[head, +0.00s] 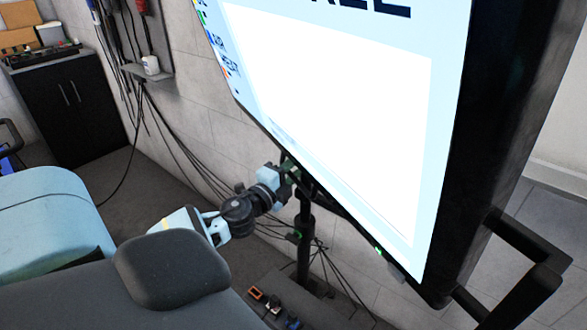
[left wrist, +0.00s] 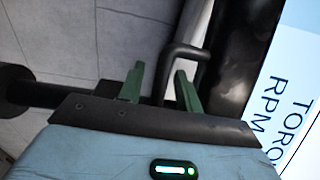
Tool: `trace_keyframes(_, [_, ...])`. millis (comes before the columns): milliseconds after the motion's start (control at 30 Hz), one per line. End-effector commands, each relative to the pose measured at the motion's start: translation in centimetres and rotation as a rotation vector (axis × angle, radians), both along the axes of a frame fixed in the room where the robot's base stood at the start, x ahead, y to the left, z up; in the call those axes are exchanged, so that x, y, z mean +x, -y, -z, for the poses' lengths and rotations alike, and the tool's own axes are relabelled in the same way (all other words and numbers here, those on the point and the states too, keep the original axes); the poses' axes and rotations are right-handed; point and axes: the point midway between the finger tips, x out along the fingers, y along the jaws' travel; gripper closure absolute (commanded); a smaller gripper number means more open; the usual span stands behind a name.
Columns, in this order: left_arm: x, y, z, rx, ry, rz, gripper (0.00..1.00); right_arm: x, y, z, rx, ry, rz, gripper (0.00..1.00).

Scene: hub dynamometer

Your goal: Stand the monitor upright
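The monitor (head: 345,110) fills the upper right of the head view, its lit screen slanting, with the lower edge sloping down to the right. It stands on a dark pole (head: 304,235). A black handle (head: 535,275) juts from its near right side. My left gripper (head: 292,170) is at the monitor's lower left edge, partly hidden behind it. In the left wrist view, the green fingers of the left gripper (left wrist: 160,85) are apart, with a black bent handle (left wrist: 178,52) at and between their tips. I cannot tell whether they touch. The monitor's screen (left wrist: 295,110) is to their right. My right gripper is out of view.
Loose cables (head: 180,135) hang along the tiled wall and spread over the floor near the pole. A black cabinet (head: 75,110) stands at the back left. Small connectors (head: 270,305) lie low in the middle. Open floor shows between the cabinet and the pole.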

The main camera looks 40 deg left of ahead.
Motion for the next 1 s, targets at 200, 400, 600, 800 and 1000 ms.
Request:
trace_keyframes(200, [0.32, -0.05, 0.03, 0.0, -0.001, 0.0, 0.66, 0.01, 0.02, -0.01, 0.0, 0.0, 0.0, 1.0])
trace_keyframes(400, [0.3, -0.04, 0.03, 0.0, -0.001, 0.0, 0.74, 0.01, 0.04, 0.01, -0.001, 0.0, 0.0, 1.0])
trace_keyframes(600, [0.29, -0.03, 0.03, 0.0, -0.001, 0.0, 1.0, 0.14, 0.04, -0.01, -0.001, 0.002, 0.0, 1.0])
trace_keyframes(800, [0.28, -0.03, 0.02, 0.0, -0.001, 0.0, 1.0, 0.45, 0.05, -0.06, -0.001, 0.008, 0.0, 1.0])
trace_keyframes(1000, [-0.26, -0.13, 0.32, -0.002, -0.003, 0.001, 1.0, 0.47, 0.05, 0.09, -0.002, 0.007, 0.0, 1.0])
